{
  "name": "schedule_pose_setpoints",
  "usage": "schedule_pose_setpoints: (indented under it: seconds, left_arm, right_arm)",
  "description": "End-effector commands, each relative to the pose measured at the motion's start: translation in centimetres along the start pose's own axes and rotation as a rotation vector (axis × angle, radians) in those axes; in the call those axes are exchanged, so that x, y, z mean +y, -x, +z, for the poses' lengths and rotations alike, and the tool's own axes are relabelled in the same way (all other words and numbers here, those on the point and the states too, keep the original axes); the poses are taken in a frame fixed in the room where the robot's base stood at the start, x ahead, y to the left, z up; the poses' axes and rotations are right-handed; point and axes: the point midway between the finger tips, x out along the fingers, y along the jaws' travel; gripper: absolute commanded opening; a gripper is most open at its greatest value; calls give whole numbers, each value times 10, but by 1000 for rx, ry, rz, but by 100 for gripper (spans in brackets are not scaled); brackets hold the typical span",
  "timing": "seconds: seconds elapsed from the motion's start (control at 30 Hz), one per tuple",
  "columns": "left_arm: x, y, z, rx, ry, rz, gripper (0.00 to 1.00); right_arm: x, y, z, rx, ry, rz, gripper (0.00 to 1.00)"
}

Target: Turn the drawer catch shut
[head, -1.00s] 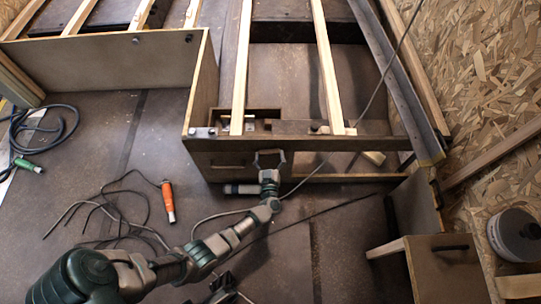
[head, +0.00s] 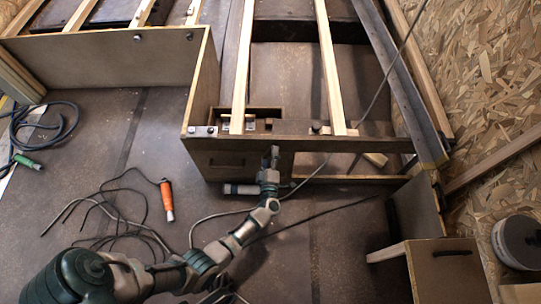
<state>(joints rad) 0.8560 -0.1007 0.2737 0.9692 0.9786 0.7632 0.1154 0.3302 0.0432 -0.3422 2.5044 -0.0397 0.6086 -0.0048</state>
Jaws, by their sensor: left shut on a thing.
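The drawer (head: 226,160) is a brown front panel with a slot-like pull, set under the front rail at the corner of the bed frame. It looks pushed in. My left gripper (head: 274,150) is at the right end of this front, just below the rail. Its fingers are closed together on a small thing there, apparently the drawer catch. The fingers hide the catch, so I cannot tell how it is turned. My right gripper does not show.
A wooden rail (head: 340,143) and slats (head: 330,65) lie above and behind the gripper. An orange-handled tool (head: 167,198) and loose black cables lie on the floor at left. A small cabinet (head: 445,272) stands at right. The floor between is mostly clear.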

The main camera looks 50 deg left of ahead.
Motion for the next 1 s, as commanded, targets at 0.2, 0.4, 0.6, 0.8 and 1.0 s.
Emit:
schedule_pose_setpoints:
  seconds: [0.2, 0.4, 0.6, 0.8, 1.0]
  left_arm:
    - [-5, 1, -2, 4, 180, -6, 55]
    - [-6, 1, -2, 5, 312, -7, 55]
    - [-7, 1, -2, 6, 397, -8, 55]
    - [-8, 1, -2, 7, 435, -9, 55]
    - [-9, 2, -3, 8, 445, -11, 55]
  right_arm:
    - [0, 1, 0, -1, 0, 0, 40]
    - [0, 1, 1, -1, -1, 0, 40]
    - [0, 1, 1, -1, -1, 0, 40]
    - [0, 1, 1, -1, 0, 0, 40]
    - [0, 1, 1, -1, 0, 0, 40]
